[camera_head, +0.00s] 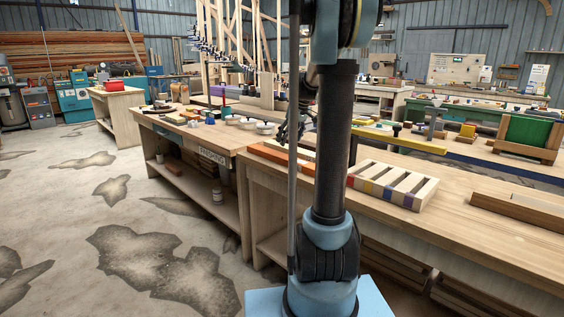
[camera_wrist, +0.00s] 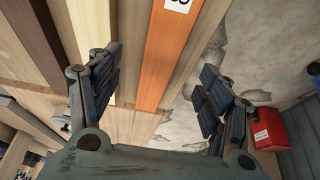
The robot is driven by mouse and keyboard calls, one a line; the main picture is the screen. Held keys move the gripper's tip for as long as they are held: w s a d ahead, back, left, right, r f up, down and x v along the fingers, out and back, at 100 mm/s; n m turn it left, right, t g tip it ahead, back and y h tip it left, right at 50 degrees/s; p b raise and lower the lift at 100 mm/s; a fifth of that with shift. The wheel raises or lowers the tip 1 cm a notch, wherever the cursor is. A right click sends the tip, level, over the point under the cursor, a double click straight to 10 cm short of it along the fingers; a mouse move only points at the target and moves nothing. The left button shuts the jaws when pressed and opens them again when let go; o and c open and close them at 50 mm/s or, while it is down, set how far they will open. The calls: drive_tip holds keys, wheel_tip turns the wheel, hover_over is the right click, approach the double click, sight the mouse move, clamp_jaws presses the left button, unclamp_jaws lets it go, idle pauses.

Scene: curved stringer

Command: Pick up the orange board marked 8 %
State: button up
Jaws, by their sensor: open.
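The orange board (camera_wrist: 165,60) runs up the middle of the wrist view, with a white label (camera_wrist: 178,4) cut off by the top edge. Part of a dark digit shows on the label. My gripper (camera_wrist: 158,84) is open and empty, with one dark finger on each side of the board. The left finger overlaps the paler boards beside it; the right finger is over the bare floor side. The board's near end lies between the fingers. In the head view an orange board (camera_head: 268,154) lies on the bench, left of my arm, which hides part of that area.
Cream, beige and dark brown boards (camera_wrist: 62,45) lie close along the orange board's left side. A slatted pale frame (camera_head: 393,184) lies on the bench right of my arm. A red object (camera_wrist: 270,130) stands at the lower right of the wrist view. Cracked floor is open at left.

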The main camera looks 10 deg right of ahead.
sight(282, 155)
drive_tip(key=x, duration=0.9)
drive_tip(key=shift+a+f, duration=0.25)
drive_tip(key=shift+f, duration=0.05)
drive_tip(key=shift+c, duration=0.6)
drive_tip(key=c, duration=1.5)
